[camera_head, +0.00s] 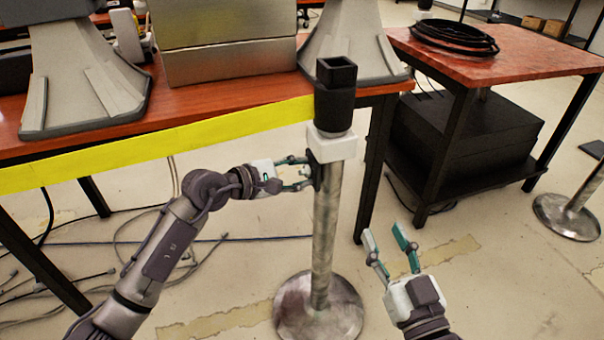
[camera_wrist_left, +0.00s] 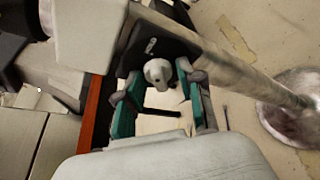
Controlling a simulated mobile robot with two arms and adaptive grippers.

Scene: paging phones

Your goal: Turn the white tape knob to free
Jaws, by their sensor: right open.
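A metal stanchion post (camera_head: 326,215) stands upright with a black head (camera_head: 335,98) and a white collar (camera_head: 332,147). The white tape knob (camera_wrist_left: 158,73) shows in the left wrist view, in front of a dark plate on the post. My left gripper (camera_head: 306,173) is at the post's left side, below the collar. Its teal fingers (camera_wrist_left: 160,80) are apart, with the knob between or just beyond their tips; firm contact is not visible. My right gripper (camera_head: 386,238) is open and empty, low and right of the post.
Yellow tape (camera_head: 165,146) runs left from the post head, along the front of a red-brown table (camera_head: 175,95). A smaller table (camera_head: 520,62) with a black coil (camera_head: 452,36) stands right. Cables (camera_head: 165,250) lie on the floor at left. Another post base (camera_head: 566,217) is at right.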

